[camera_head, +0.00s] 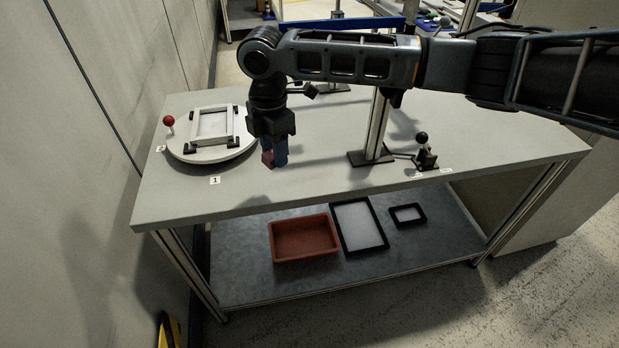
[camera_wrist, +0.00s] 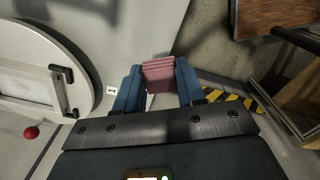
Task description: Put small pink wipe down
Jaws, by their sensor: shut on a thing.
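The small pink wipe (camera_wrist: 160,78) is a folded pink cloth held between the blue fingers of my gripper (camera_wrist: 158,88) in the wrist view. In the head view my gripper (camera_head: 274,158) points down over the front part of the grey table (camera_head: 330,185), right of the round turntable. The wipe shows there as a small pinkish patch (camera_head: 267,158) at the fingertips, partly hidden by the fingers. The gripper is shut on it. I cannot tell whether the wipe touches the table top.
A round white turntable (camera_head: 180,154) with a square frame and a red knob (camera_head: 169,120) stands at the table's left. A post (camera_head: 376,130) and a black-knobbed lever (camera_head: 425,155) stand right. The lower shelf holds an orange-red tray (camera_head: 304,258) and two black-framed panels (camera_head: 359,249).

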